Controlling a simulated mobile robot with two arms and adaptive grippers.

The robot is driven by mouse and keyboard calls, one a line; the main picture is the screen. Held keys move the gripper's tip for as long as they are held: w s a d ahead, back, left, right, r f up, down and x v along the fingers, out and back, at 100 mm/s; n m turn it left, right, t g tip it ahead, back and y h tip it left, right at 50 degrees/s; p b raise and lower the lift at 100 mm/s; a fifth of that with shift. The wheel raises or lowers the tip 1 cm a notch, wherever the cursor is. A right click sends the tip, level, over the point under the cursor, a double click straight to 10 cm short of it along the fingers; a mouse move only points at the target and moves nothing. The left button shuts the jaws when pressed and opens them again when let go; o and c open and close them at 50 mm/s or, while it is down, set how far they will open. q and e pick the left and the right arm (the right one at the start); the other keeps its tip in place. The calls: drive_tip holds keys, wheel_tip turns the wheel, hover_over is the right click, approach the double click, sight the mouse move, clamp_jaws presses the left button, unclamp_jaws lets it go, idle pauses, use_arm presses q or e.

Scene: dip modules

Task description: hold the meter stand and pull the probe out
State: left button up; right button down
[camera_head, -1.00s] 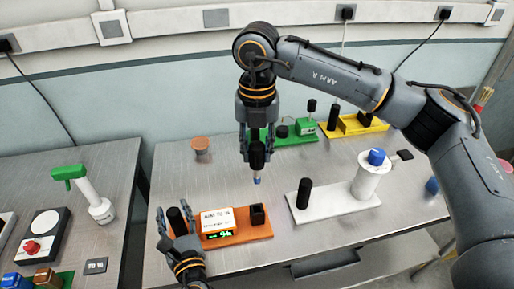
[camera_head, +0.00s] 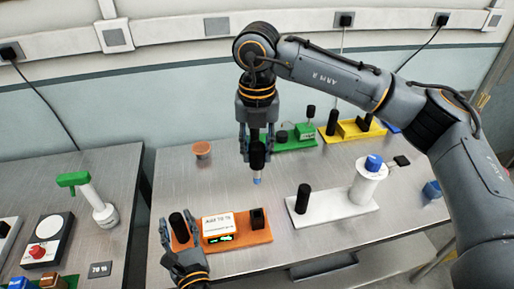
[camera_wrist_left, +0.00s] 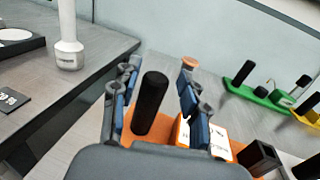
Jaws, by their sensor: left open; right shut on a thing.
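The meter stand (camera_head: 254,237) is an orange base with a white-labelled box, a green display, a black socket block (camera_head: 257,218) at its right end and an upright black post (camera_head: 179,226) at its left end. My left gripper (camera_head: 180,240) is open at the post. In the left wrist view its blue-padded fingers (camera_wrist_left: 158,85) are spread on either side of the post (camera_wrist_left: 150,102), with gaps visible. My right gripper (camera_head: 257,140) is shut on the probe (camera_head: 257,157), which hangs upright, blue tip down, in the air above and apart from the socket block.
A white stand (camera_head: 340,208) with a black post and blue-topped cylinder is to the right. Green (camera_head: 295,143) and yellow (camera_head: 350,131) stands are at the back, near an orange-brown round pot (camera_head: 202,149). A separate table (camera_head: 120,170) on the left holds other devices.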

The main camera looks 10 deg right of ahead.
use_arm(q)
drive_tip(key=v, duration=0.6)
idle(0.3)
idle(0.4)
